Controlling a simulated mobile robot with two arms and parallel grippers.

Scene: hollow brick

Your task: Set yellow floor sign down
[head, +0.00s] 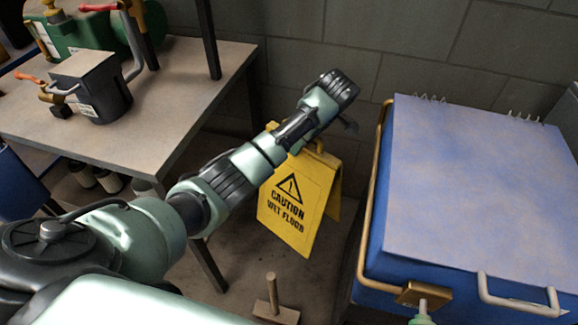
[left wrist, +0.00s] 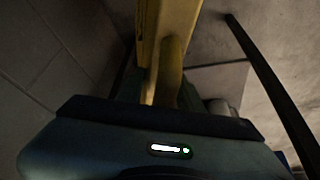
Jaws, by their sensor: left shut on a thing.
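The yellow floor sign (head: 290,205) reads "CAUTION WET FLOOR" and hangs or stands between the wooden table and the blue box. Its panels are slightly spread at the bottom. My left arm crosses in front of its top, so the grip is hidden in the head view. In the left wrist view the yellow sign (left wrist: 170,45) runs up from between the fingers of my left gripper (left wrist: 162,98), which is shut on its top part. I cannot tell whether its lower edge touches the floor.
A wooden table (head: 170,125) with a dark container (head: 95,90) stands at left. A large blue box (head: 480,190) with metal rails is at right. A small wooden block with an upright peg (head: 274,300) sits on the floor in front. A block wall closes the back.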

